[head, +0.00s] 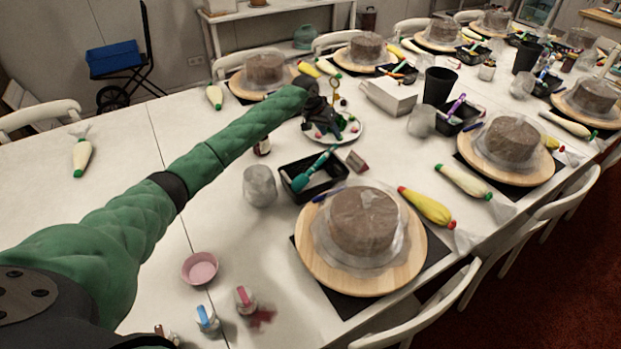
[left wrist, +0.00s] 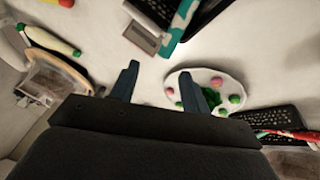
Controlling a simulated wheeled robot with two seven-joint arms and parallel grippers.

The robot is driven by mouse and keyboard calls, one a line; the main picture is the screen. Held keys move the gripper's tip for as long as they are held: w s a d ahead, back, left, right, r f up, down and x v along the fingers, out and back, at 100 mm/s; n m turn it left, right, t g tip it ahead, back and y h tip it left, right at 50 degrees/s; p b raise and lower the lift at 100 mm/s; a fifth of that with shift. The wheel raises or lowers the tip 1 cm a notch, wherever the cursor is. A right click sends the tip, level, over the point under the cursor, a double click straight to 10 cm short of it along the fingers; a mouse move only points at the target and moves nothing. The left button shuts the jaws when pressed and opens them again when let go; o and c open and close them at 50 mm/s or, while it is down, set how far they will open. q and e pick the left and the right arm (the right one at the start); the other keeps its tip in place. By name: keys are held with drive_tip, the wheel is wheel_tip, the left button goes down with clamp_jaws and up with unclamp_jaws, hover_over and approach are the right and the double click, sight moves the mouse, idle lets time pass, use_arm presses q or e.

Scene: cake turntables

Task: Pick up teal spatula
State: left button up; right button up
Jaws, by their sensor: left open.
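The teal spatula (head: 305,177) leans in a small black tray (head: 318,191) on the near table, its handle rising up to the right, in the head view. In the left wrist view a teal piece (left wrist: 178,38), which looks like the spatula, shows at the top edge beside a black tray. My left gripper (head: 322,118) is beyond the tray, over a white plate (head: 352,133) with small coloured balls. Its two fingers (left wrist: 158,86) are apart with nothing between them, and the spatula is clear of them. My right gripper is in neither view.
A cake on a wooden turntable (head: 312,262) stands right of the tray. Piping bags (head: 427,207) lie to the right. The table's left part is mostly bare.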

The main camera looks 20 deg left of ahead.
sight(334, 147)
use_arm(q)
drive_tip(key=shift+w+f, duration=0.1)
drive_tip(key=shift+f, duration=0.65)
drive_tip(key=shift+p+x, duration=0.3)
drive_tip(key=shift+x, duration=0.75)
drive_tip(key=x, duration=0.1)
drive_tip(key=p+x, duration=0.2)
drive_tip(key=x, duration=0.1)
drive_tip(key=shift+a+f, duration=0.2)
drive_tip(key=shift+a, duration=0.05)
drive_tip(key=shift+d+f+p, duration=0.1)
drive_tip(key=shift+f+p, duration=0.2)
drive_tip(key=shift+f, duration=0.25)
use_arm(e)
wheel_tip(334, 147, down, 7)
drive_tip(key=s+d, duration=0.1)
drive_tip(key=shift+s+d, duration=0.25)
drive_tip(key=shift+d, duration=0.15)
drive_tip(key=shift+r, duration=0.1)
use_arm(q)
clamp_jaws()
